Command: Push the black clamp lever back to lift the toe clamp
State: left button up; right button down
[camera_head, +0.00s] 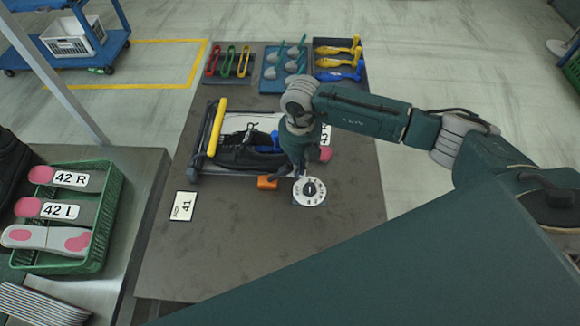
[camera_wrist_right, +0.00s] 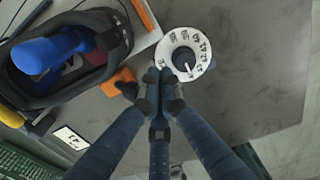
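A black shoe (camera_head: 250,150) with a blue insert (camera_wrist_right: 48,52) lies in a white-based fixture on the dark table. A yellow bar (camera_head: 217,127) with black posts crosses the fixture's left end. I cannot clearly tell the black clamp lever or toe clamp apart from the dark parts there. My right gripper (camera_wrist_right: 160,76) points down just off the fixture's near right side. Its fingertips are together with nothing visible between them, between an orange block (camera_wrist_right: 118,82) and a white numbered dial (camera_wrist_right: 187,54). My left gripper is not in view.
The dial (camera_head: 309,192) and orange block (camera_head: 267,183) sit at the fixture's near edge. A card marked 41 (camera_head: 183,206) lies to the left. Trays of tools stand at the back. A green crate (camera_head: 104,218) holds insoles. The table's near part is clear.

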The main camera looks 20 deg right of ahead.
aim_at(284, 168)
jog(key=shift+w+a+b, duration=0.2)
jog(key=shift+w+a, duration=0.1)
jog(key=shift+a, duration=0.3)
jog(key=shift+w+a+b, duration=0.2)
jog(key=shift+w+a, duration=0.05)
jog(key=shift+a, duration=0.4)
jog(key=shift+w+a+b, duration=0.2)
jog(key=shift+w+a, duration=0.1)
jog(key=shift+a, duration=0.3)
jog(key=shift+w+a+b, duration=0.35)
jog(key=shift+w+a, duration=0.05)
jog(key=shift+a, duration=0.4)
jog(key=shift+w+a+b, duration=0.4)
jog(key=shift+a, duration=0.35)
jog(key=shift+w+a+b, duration=0.35)
jog(key=shift+w+a, duration=0.05)
jog(key=shift+a, duration=0.4)
jog(key=shift+d, duration=0.1)
jog(key=shift+s+d+p, duration=0.3)
jog(key=shift+s+d, duration=0.05)
jog(key=shift+d, duration=0.25)
notch_tip(284, 168, up, 9)
jog(key=p, duration=0.6)
